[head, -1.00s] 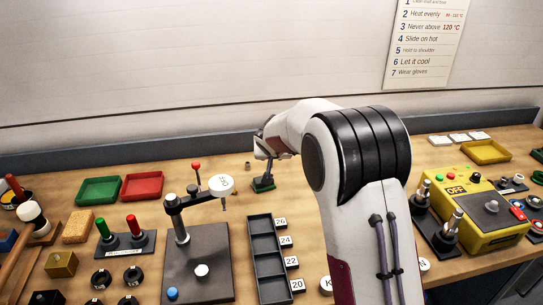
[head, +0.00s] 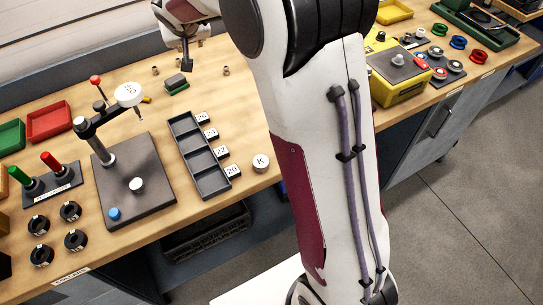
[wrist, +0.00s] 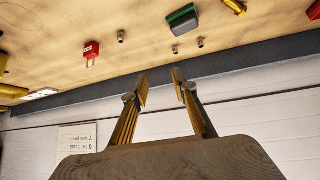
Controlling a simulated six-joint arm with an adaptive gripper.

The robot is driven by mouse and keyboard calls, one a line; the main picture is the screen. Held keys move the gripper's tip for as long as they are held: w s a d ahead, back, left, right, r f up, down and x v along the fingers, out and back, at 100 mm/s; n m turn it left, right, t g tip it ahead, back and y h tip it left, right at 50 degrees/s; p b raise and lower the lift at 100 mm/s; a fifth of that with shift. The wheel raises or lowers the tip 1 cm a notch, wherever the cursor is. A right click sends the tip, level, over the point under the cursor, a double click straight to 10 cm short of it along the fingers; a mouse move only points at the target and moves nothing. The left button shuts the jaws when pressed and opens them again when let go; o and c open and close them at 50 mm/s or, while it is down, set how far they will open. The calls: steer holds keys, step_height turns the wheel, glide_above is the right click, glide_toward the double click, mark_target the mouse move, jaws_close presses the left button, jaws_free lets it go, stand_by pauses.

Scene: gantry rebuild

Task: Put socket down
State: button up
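Small metal sockets stand on the wooden bench near its back: one at left (head: 155,70), one at right (head: 226,70) and one behind, beside my gripper (head: 187,62). In the wrist view, sockets show at left (wrist: 121,37) and right (wrist: 200,42), with another small one beside the latter. My gripper (wrist: 160,78) has its two fingers apart with nothing between them. They point over the bench's back edge in the wrist view. A dark rack (head: 192,141) with slots marked 26, 24, 22 and 20 looks empty.
A green-and-dark block (head: 177,82) lies near the sockets. A round K piece (head: 261,162) sits near the front edge.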

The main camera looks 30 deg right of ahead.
steer(key=s+d+r, duration=0.2)
steer(key=s+r, duration=0.3)
steer(key=s, duration=0.5)
steer(key=s+a+f+n+g+y, duration=0.1)
steer(key=s, duration=1.5)
steer(key=s+a+f+g, duration=0.1)
steer(key=s, duration=1.6)
steer(key=shift+s+f+n+g+y, duration=0.15)
steer(key=shift+f+n+g+y, duration=0.1)
steer(key=shift+n+g+y, duration=0.15)
steer(key=shift+a, duration=0.1)
